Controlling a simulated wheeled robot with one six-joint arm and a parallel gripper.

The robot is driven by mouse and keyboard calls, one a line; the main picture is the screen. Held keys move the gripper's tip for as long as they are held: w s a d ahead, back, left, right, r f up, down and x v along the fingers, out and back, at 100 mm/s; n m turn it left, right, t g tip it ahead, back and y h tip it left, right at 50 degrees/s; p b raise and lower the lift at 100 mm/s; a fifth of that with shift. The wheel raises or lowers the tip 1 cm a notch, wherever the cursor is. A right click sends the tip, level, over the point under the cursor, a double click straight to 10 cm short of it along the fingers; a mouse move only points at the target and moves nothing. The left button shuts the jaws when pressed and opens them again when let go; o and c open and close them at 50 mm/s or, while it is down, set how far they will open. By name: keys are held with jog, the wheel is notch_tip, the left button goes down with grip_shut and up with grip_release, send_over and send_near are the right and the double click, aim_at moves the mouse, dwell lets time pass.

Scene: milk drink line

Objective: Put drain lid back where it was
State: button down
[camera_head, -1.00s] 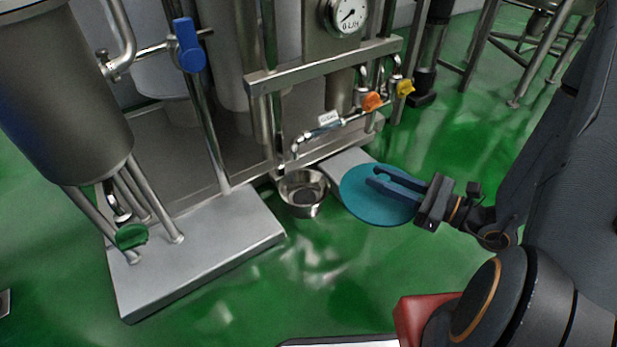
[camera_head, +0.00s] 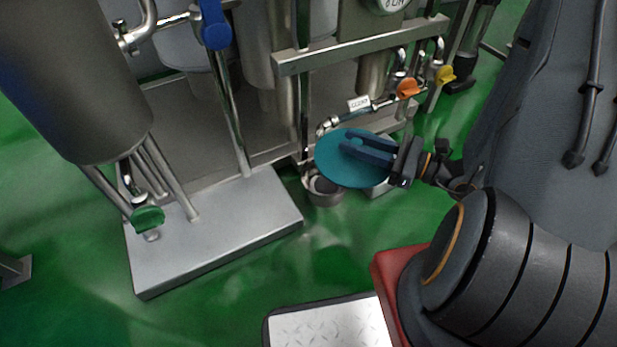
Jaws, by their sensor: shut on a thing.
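The drain lid is a flat teal disc (camera_head: 338,173), at the centre right of the head view. My gripper (camera_head: 350,147) reaches in from the right, with its dark blue fingers lying across the disc. It is shut on the lid and holds it roughly level. A round steel bowl-like drain cup (camera_head: 325,198) stands on the floor below the lid in the picture. The lid hides the cup's upper right part. The height of the lid above the cup is hard to tell.
A steel frame with a pipe and an orange valve handle (camera_head: 407,88) stands just behind the lid. A grey plinth (camera_head: 215,235) and a large tank (camera_head: 75,80) are at left. A light block (camera_head: 380,190) is beside the cup.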

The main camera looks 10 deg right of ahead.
jog(key=w+d+f+n+g+b, duration=0.1)
jog(key=w+d+f, duration=0.2)
jog(key=d+f, duration=0.3)
jog(key=w+d+f+g+y+b, duration=0.1)
jog(key=w+d+f, duration=0.15)
jog(key=f, duration=0.55)
jog(key=w+d+f+n+g+b, duration=0.1)
jog(key=w+d+f+b, duration=0.15)
jog(key=d+f, duration=0.35)
jog(key=f+b+x, duration=0.3)
jog(key=b+x, duration=0.3)
jog(key=x, duration=1.2)
jog(key=shift+f+b, duration=0.15)
jog(key=shift+b, duration=0.25)
jog(key=shift+w, duration=0.1)
jog(key=shift+f, duration=0.4)
jog(key=shift+f, duration=0.2)
